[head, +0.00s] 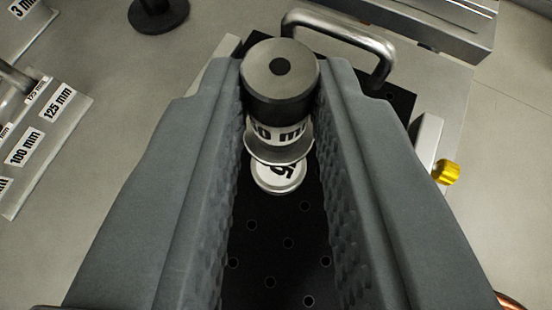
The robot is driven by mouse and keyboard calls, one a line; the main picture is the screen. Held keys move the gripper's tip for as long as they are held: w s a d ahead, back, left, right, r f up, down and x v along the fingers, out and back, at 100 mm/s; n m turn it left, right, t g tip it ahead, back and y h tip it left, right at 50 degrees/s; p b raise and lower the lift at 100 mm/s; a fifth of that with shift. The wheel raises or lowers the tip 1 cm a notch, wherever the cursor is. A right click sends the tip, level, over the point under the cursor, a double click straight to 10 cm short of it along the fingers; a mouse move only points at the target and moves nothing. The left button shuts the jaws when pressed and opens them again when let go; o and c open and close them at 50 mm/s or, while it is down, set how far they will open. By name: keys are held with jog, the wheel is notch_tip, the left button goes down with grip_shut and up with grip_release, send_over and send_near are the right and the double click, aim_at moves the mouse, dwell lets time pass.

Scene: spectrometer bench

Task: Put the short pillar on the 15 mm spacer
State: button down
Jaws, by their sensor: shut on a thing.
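My gripper (280,88) is shut on the short pillar (281,68), which has a dark cylindrical top with a hole in its centre. A white label ending in "0 mm" shows below the dark part, above a metal flange. The pillar looks roughly upright between the fingertips. Just below the flange in the picture is a pale round piece (279,184) with a partly hidden label that seems to read "5", probably the 15 mm spacer. The flange covers its far part. I cannot tell whether pillar and spacer touch.
A black plate with holes (288,243) lies below. A metal handle (345,31) stands close behind the pillar. A yellow knob (446,172) is on the right. A rack labelled 100 mm and 125 mm (42,135) is at left, and a round black base (158,15) is at the top.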

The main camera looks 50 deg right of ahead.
aim_at(280, 151)
jog(key=shift+f, duration=1.8)
jog(key=c, duration=1.3)
grip_release()
jog(key=v, duration=1.2)
